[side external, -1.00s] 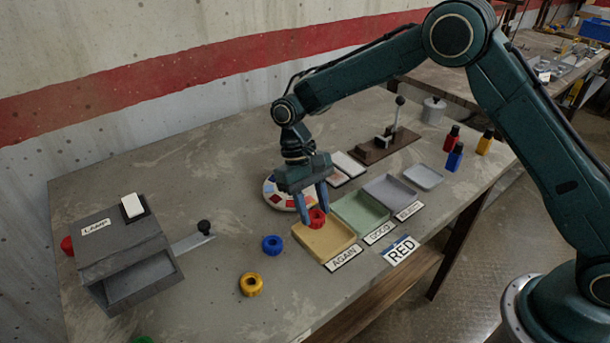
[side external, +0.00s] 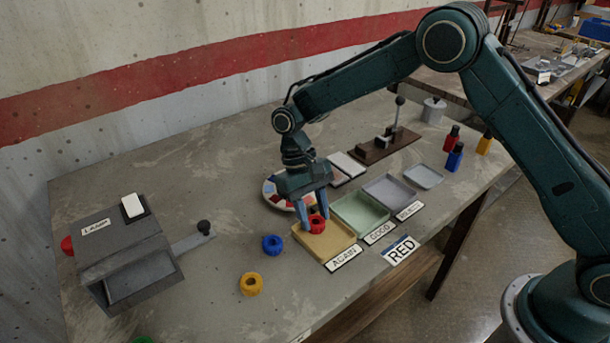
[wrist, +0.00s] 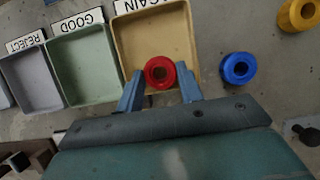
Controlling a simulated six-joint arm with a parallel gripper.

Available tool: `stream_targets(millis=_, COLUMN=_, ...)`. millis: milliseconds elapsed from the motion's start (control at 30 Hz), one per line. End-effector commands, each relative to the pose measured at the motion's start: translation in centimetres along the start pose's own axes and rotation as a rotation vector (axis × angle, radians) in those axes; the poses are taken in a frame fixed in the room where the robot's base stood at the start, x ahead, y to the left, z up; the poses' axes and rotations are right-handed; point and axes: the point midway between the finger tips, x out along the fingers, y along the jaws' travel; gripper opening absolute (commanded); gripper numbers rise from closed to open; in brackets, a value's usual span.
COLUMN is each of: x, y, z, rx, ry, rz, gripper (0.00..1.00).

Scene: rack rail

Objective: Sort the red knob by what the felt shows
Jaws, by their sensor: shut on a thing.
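The red knob (side external: 317,224) is a ribbed ring, held between the fingers of my gripper (side external: 312,226). It is over the yellow AGAIN tray (side external: 322,246), low and near the tray's back edge. In the wrist view the red knob (wrist: 160,72) sits between both fingertips, with the AGAIN tray (wrist: 150,35) beneath it. I cannot tell whether it touches the tray floor. The green GOOD tray (side external: 362,214) and the grey REJECT tray (side external: 390,190) stand beside it, both empty. A small card reads RED (side external: 401,250). The felt is not clearly identifiable.
A blue knob (side external: 272,245) and a yellow knob (side external: 251,284) lie left of the trays. A LAMP box (side external: 125,255) with a lever stands at the left. A round colour palette (side external: 280,190) lies behind my gripper. Several small bottles (side external: 455,157) stand at the right.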

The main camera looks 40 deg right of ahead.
Motion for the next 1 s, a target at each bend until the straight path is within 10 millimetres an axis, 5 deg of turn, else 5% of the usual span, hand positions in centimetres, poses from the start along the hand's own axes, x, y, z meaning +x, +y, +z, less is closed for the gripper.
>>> stream_targets(millis=467, x=0.4, y=0.01, z=-0.15, rx=0.0, ry=-0.001, rz=0.0, gripper=0.0)
stream_targets(millis=500, x=0.39, y=0.0, z=-0.15, rx=0.0, ry=-0.001, rz=0.0, gripper=0.42)
stream_targets(millis=600, x=0.39, y=0.0, z=-0.15, rx=0.0, ry=0.0, rz=0.0, gripper=0.62)
stream_targets(millis=1000, x=0.17, y=0.0, z=-0.09, rx=0.0, ry=0.001, rz=0.0, gripper=0.62)
